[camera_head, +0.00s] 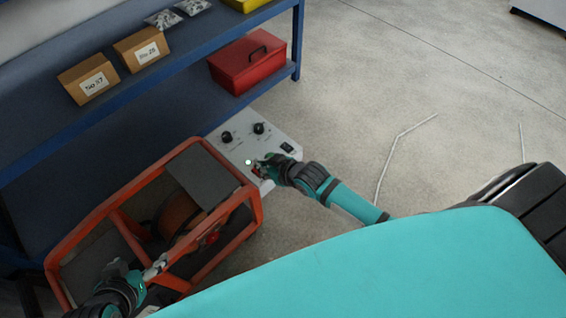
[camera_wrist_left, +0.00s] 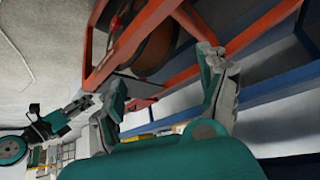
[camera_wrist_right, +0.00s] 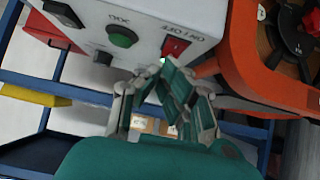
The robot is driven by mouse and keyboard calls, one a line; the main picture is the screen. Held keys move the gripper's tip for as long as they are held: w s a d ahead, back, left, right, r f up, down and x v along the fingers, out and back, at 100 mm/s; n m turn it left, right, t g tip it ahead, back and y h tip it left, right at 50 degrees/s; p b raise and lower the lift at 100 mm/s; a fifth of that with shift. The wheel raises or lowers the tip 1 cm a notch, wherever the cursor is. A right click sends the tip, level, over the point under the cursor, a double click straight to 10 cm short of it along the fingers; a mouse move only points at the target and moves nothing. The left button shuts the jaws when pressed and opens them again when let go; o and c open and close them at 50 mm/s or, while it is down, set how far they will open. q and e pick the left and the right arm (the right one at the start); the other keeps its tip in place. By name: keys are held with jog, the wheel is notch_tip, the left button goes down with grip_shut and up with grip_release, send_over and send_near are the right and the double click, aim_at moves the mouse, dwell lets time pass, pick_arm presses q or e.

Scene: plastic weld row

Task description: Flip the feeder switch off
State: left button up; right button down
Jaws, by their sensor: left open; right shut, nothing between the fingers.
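The feeder's white control box (camera_head: 240,140) stands at the end of the orange frame. The right wrist view shows its front face (camera_wrist_right: 150,20) with a red rocker switch (camera_wrist_right: 174,46) marked ON/OFF, seen upside down. A small green lamp (camera_wrist_right: 163,61) glows beside the switch; it also shows in the head view (camera_head: 248,162). My right gripper (camera_wrist_right: 169,73) is shut and empty, its fingertips close to the switch and lamp; I cannot tell whether they touch. My left gripper (camera_head: 152,271) is open at the near end of the orange frame (camera_head: 188,277); its fingers also show in the left wrist view (camera_wrist_left: 165,72).
A reel (camera_head: 180,215) sits inside the frame. A blue shelf (camera_head: 170,85) behind holds cardboard bins (camera_head: 140,48) and a red toolbox (camera_head: 247,64). Floor at the right is mostly clear.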

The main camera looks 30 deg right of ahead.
jog(key=shift+r+p, duration=0.4)
jog(key=shift+r, duration=0.15)
pick_arm(q)
jog(key=s+a+r+g+y+p, duration=0.1)
jog(key=s+a+g+p, duration=0.2)
jog(key=s, duration=0.4)
pick_arm(e)
notch_tip(320, 180, up, 3)
jog(key=shift+s+d+f, duration=0.1)
pick_arm(q)
notch_tip(320, 180, down, 13)
jog(key=w+d+g+p, duration=0.1)
jog(key=p, duration=0.1)
jog(key=shift+w+d+p, duration=0.15)
jog(key=shift+d+p, duration=0.05)
jog(key=shift+p, duration=0.1)
pick_arm(e)
jog(key=v, duration=0.9)
jog(key=shift+s+f, duration=0.2)
jog(key=shift+s, duration=0.25)
pick_arm(q)
jog(key=shift+r, duration=0.15)
